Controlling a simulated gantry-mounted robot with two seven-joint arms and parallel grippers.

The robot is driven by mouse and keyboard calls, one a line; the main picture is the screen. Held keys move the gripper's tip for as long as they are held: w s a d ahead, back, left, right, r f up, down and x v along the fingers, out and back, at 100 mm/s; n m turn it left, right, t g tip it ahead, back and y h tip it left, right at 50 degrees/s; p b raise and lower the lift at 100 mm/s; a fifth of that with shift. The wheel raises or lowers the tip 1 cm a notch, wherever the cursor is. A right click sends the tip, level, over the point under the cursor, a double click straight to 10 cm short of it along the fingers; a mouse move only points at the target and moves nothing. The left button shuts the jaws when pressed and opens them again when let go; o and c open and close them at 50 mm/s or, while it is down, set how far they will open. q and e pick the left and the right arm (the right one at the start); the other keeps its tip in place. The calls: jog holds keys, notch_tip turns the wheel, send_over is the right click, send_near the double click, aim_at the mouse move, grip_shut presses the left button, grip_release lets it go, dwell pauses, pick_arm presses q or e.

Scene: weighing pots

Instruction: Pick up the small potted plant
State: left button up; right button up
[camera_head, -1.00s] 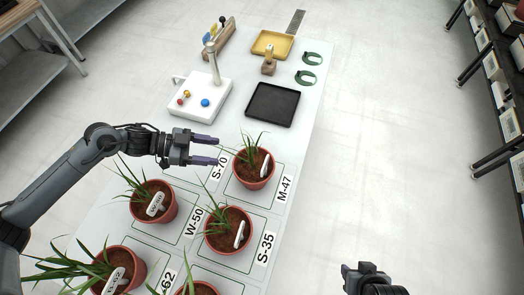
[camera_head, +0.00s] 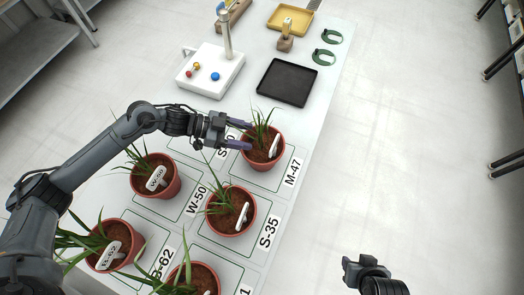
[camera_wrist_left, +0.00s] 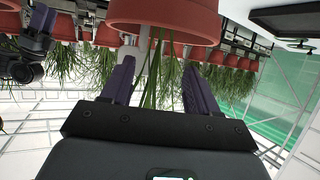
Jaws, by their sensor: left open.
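Several small terracotta pots with grassy plants and white tags stand on the white table. The pot nearest my left gripper is the plant by the M-47 label (camera_head: 259,156), at the far right of the group. My left gripper (camera_head: 249,136) is open, with its purple fingers pointing at the left side of that pot. In the left wrist view the pot's red wall (camera_wrist_left: 165,20) is just beyond the open fingertips (camera_wrist_left: 158,62), and green leaves hang between the fingers. Contact cannot be told. My right gripper (camera_head: 360,272) is at the lower right, away from the table, its jaws unclear.
Other pots stand close by, at S-35 (camera_head: 230,222), W-50 (camera_head: 166,186) and lower left (camera_head: 117,257). A white scale (camera_head: 207,78), black tray (camera_head: 287,82), yellow tray (camera_head: 290,20) and green rings (camera_head: 323,57) are farther back.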

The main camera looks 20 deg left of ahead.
aim_at(256, 147)
pick_arm(q)
jog(key=shift+x, duration=2)
jog(key=shift+s, duration=0.1)
grip_shut()
jog(key=shift+r, duration=0.2)
